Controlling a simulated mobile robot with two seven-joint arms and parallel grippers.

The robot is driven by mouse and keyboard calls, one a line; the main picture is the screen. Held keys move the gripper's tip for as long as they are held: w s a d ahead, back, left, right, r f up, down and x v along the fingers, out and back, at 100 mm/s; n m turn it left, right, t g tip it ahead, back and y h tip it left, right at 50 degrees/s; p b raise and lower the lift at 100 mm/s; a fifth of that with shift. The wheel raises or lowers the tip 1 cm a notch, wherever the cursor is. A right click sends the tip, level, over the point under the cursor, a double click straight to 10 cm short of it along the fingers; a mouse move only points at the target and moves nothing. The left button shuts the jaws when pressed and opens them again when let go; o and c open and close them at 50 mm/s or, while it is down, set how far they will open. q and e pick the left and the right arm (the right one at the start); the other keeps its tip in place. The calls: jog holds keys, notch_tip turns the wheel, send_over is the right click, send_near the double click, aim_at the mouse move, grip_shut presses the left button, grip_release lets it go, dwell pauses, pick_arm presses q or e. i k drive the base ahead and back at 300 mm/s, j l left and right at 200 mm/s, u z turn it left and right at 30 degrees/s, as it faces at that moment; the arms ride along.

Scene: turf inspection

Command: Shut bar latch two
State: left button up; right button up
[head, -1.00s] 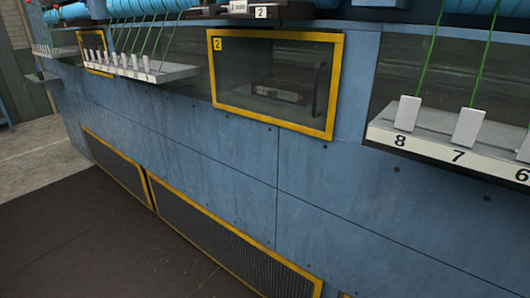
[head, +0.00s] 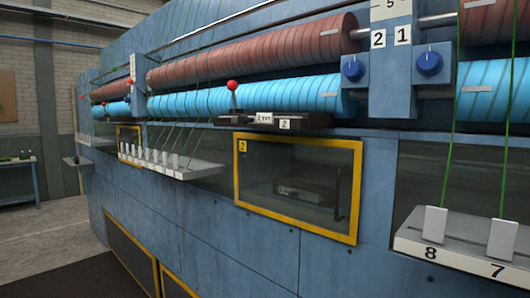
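A dark bar latch unit (head: 313,122) is mounted on the blue machine just above a yellow-framed window. It carries a white plate marked 2 (head: 285,125) and another small plate (head: 264,118) whose lettering is too small to read. A lever with a red knob (head: 233,86) stands roughly upright at the unit's left end. I cannot tell from this whether the latch is open or shut. Neither of my grippers is in view.
Brown rollers (head: 255,55) and blue rollers (head: 255,93) run above the latch. The yellow-framed window (head: 355,190), marked 2, is below it. White trays with upright tabs (head: 480,250) jut out at right and left (head: 190,172). Two blue knobs (head: 429,63) sit at upper right.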

aim_at(232, 85)
jog(key=i+j+z, duration=0.3)
jog(key=i+j, duration=0.15)
jog(key=j, duration=0.2)
jog(key=i+j+z, duration=0.15)
jog(key=j, duration=0.25)
jog(key=i+l, duration=0.05)
jog(key=i, duration=0.05)
